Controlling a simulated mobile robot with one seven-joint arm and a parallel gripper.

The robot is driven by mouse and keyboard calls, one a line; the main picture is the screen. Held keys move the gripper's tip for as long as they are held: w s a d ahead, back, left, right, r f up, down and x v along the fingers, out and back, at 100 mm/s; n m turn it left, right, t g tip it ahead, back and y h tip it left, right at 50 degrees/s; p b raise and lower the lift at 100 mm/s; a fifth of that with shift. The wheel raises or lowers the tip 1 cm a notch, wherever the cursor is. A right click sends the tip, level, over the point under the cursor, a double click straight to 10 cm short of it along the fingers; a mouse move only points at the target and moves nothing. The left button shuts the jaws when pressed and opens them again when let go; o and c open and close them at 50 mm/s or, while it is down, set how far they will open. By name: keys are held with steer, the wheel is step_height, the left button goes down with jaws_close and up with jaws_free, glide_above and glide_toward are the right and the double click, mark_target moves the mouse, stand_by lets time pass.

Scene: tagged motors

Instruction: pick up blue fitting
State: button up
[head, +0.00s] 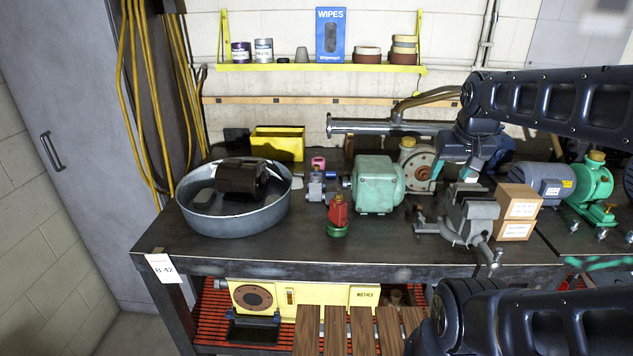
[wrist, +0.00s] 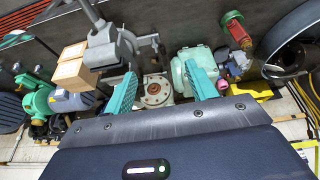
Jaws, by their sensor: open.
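A small blue-grey fitting (head: 315,187) stands on the bench between the metal basin and the green motor housing (head: 376,184), with a pink-topped part behind it. In the wrist view a bluish fitting (wrist: 238,66) shows beside the green housing (wrist: 196,62); I take it for the same one. My gripper (head: 474,168) is above the bench, right of the green housing and behind the vise. Its teal fingers (wrist: 160,88) are apart and empty. A flanged pump (wrist: 156,92) shows beyond the gap between them. The gripper is well apart from the fitting.
A red and green fitting (head: 338,214) stands in front of the blue one. The basin (head: 226,224) holds a dark motor. A vise (head: 470,214), cardboard boxes (head: 516,209) and a blue-grey motor (head: 541,182) stand to the right. The front left bench top is clear.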

steer(key=w+a+r+n+g, duration=0.1)
steer(key=w+a+r+n, duration=0.15)
steer(key=w, duration=0.45)
steer(key=w+a+r+n+g, duration=0.1)
steer(key=w+a+r+n, duration=0.15)
steer(key=w, duration=0.45)
steer(key=n+g+h, duration=0.2)
steer(key=n+h, duration=0.3)
steer(key=n, duration=0.8)
glide_above(316, 170)
steer(key=w+a, duration=0.1)
steer(key=a, duration=0.3)
step_height(316, 170, down, 21)
steer(key=shift+y, duration=0.3)
steer(key=shift+x, duration=4.95)
steer(key=shift+d+r, duration=0.1)
steer(key=shift+d, duration=0.1)
steer(key=shift+c, duration=0.5)
jaws_close()
